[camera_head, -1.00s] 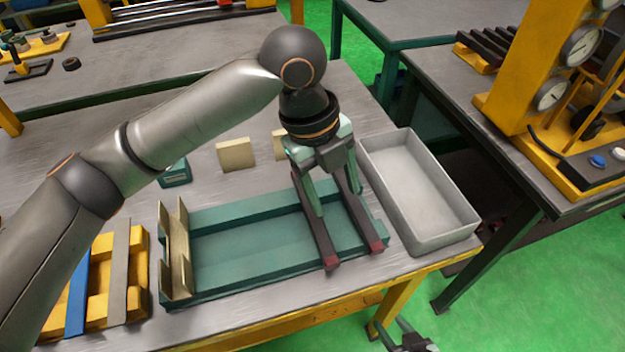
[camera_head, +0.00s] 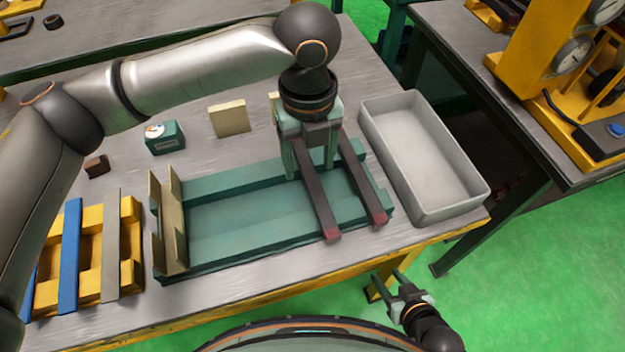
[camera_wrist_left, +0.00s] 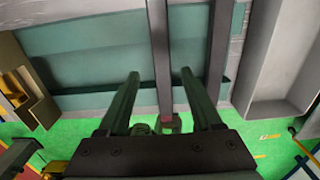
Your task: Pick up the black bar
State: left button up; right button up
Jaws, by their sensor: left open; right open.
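Two black bars with dark red ends lie side by side across the right part of a green fixture (camera_head: 235,220). The left black bar (camera_head: 318,197) and the right black bar (camera_head: 366,192) also show in the left wrist view (camera_wrist_left: 159,45) (camera_wrist_left: 219,45). My left gripper (camera_head: 309,168) is open above the fixture, its green fingers pointing down. In the left wrist view its fingertips (camera_wrist_left: 160,76) lie on either side of the left bar; contact cannot be told. My right gripper (camera_head: 389,279) is open and empty beyond the table's front edge.
A grey tray (camera_head: 373,135) stands right of the fixture. A tan bracket (camera_head: 170,225) stands at the fixture's left end. A yellow rack (camera_head: 96,285) with blue and grey bars is at left. A green box (camera_head: 165,138) and tan block (camera_head: 229,118) stand behind.

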aim_at(312, 178)
pick_arm(q)
jog(key=f, duration=0.3)
jog(key=shift+d+f, duration=0.2)
jog(key=shift+f, duration=0.2)
grip_shut()
jog(key=shift+r, duration=0.1)
dwell(1.0)
